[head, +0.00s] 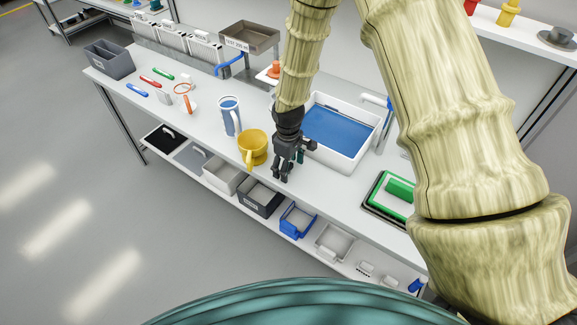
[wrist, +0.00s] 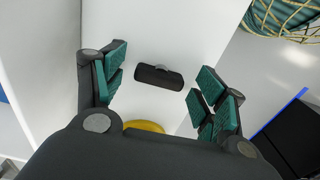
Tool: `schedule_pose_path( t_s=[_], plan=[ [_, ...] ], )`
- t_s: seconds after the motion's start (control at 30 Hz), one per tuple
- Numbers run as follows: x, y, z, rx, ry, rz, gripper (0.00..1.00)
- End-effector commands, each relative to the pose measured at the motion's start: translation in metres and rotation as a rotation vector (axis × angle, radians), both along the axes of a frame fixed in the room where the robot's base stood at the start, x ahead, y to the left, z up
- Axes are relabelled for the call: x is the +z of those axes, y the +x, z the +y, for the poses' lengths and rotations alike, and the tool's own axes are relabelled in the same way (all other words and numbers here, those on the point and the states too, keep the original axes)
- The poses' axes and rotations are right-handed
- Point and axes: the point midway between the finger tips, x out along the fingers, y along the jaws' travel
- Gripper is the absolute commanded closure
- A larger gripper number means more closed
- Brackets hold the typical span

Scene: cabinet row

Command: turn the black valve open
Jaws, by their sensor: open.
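My gripper (head: 283,172) hangs over the front of the white bench, between the yellow mug and the white basin. In the wrist view my gripper (wrist: 160,90) is open, with its green-padded fingers spread and nothing between the pads. A black bar-shaped piece with a small grey part at its middle, which looks like the black valve (wrist: 158,76), shows beyond the fingertips, in the gap between them. It looks apart from the fingers. In the head view I cannot make the valve out; my gripper and arm may hide it.
The white basin (head: 371,150) with blue contents is right. A green block (head: 399,190) lies further right. Bins, including a blue one (head: 297,221), line the lower shelf.

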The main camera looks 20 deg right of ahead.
Motion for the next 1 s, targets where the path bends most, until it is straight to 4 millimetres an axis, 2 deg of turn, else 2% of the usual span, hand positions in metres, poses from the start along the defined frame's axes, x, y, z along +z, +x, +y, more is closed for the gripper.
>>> schedule_pose_path(
  t_s=[0.7, 1.0],
  plan=[
    [0.101, 0.001, 0.0, 0.0, 0.0, -0.002, 0.29],
    [0.116, 0.0, -0.001, 0.0, 0.0, 0.0, 0.29]
  ],
)
